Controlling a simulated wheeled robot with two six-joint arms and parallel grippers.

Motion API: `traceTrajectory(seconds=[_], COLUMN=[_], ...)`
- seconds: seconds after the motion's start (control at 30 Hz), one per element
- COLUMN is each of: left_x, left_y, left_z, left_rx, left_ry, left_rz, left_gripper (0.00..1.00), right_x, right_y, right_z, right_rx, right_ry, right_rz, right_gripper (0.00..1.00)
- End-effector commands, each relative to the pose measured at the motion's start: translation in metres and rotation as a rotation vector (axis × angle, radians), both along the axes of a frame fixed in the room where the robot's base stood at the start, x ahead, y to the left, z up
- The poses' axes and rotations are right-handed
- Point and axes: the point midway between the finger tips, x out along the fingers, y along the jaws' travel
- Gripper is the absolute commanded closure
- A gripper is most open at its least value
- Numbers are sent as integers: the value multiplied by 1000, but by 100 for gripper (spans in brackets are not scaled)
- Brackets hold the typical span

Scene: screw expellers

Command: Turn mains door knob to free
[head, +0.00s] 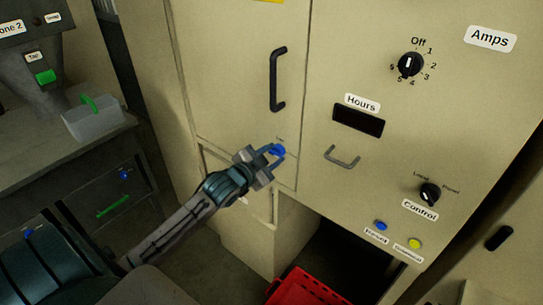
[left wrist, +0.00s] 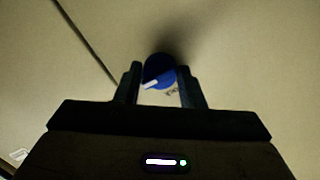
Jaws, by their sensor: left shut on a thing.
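The mains door knob is blue and round (head: 278,150), low on the beige cabinet door (head: 235,75), below its black handle. In the left wrist view the knob (left wrist: 159,66) sits between the two fingers, and its white pointer mark slants down to the left. A small label beside it is too small and partly covered to read. My left gripper (head: 271,155) reaches in from the lower left and is shut on the knob. My right gripper is not in view.
Right of the door, the panel holds the Amps dial (head: 410,64), a grey handle (head: 342,157), the Control knob (head: 429,194) and blue and yellow buttons. A red crate (head: 305,290) stands on the floor below. A dark bench (head: 85,175) stands at the left.

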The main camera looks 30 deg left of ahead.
Motion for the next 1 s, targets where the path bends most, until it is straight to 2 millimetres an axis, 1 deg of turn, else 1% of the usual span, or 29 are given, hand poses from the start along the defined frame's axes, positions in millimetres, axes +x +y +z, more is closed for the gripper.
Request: traceTrajectory(seconds=[0.1,0.13,0.2,0.23,0.5,0.63,0.73,1.0], left_x=[0,0,0,0,0,-7,-19,-62], left_y=[0,0,0,0,0,1,2,5], left_z=[1,1,1,1,0,1,1,7], left_rx=[3,3,3,2,1,4,7,8], left_ry=[-2,-2,-2,-2,-1,0,1,3], left_rz=[0,0,0,0,-1,-1,-1,-2], left_gripper=[100,63,49,44,44,44,44,44], right_x=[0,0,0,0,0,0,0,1], right_y=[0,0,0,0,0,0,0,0], right_z=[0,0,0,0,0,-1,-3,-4], right_rx=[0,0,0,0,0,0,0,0], right_ry=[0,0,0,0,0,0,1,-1], right_rz=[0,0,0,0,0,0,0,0], right_gripper=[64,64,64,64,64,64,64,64])
